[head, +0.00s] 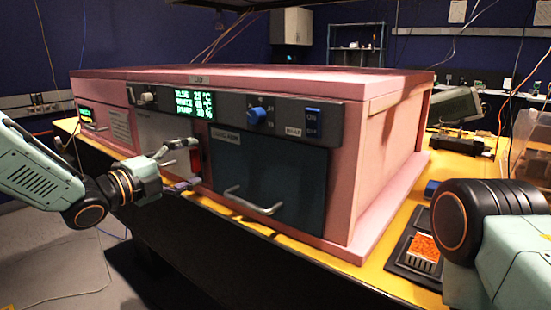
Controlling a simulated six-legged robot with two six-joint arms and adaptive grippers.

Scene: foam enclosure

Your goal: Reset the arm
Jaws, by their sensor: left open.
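My left arm comes in from the left. Its gripper (184,166) is open in front of the pink foam enclosure (390,150), by the grey panel left of the dark door. I see nothing between its fingers. I cannot tell whether the fingers touch the front. My right arm (485,235) shows only as a black joint and pale green links at the lower right; its gripper is out of view.
The enclosure has a dark door with a handle (252,203), a blue knob (258,114), a blue switch (312,122) and a lit display (194,106). It stands on a yellow table (330,272). An orange-topped item (424,251) lies near my right arm. A clear bin (530,145) stands at right.

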